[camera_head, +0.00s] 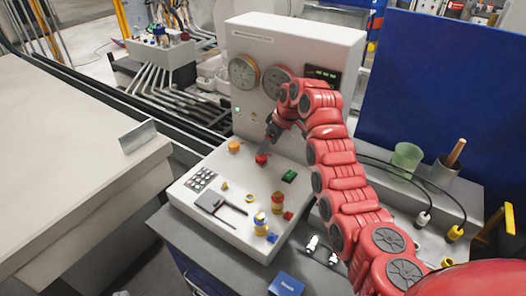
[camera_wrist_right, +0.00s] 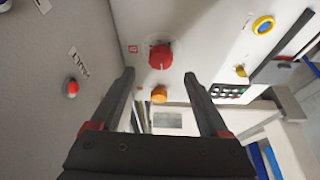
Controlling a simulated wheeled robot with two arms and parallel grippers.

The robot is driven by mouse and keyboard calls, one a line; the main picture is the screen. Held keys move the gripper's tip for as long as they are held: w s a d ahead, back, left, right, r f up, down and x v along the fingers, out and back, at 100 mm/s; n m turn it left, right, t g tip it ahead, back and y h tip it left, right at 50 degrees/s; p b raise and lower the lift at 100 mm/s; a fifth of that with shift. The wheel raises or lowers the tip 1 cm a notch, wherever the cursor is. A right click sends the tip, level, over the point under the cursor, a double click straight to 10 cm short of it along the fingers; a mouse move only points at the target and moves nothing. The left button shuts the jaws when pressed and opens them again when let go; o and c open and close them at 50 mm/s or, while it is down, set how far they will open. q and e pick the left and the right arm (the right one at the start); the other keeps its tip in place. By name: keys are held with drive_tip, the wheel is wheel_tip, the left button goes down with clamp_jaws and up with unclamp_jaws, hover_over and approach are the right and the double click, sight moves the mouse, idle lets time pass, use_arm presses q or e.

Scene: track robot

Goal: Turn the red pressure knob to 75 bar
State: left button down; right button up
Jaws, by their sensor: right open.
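The red pressure knob (camera_head: 262,159) sits on the sloping top of the white control panel (camera_head: 215,165). In the right wrist view the red knob (camera_wrist_right: 160,57) shows on a round base ahead of my fingers, near the middle. My right gripper (camera_head: 268,146) is just above the knob in the head view. In the wrist view its two fingers (camera_wrist_right: 158,75) are spread apart with nothing between them. The knob's scale cannot be read. Two round gauges (camera_head: 243,72) are on the upright panel; the right one is partly covered by my arm. My left gripper is out of view.
An orange knob (camera_head: 234,146) lies left of the red one. A green cup (camera_head: 406,157) and cables are at right.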

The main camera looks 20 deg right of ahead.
sight(263, 157)
drive_tip(key=p+x, duration=0.1)
drive_tip(key=x, duration=0.5)
drive_tip(key=shift+a+f, duration=0.1)
clamp_jaws()
idle(0.3)
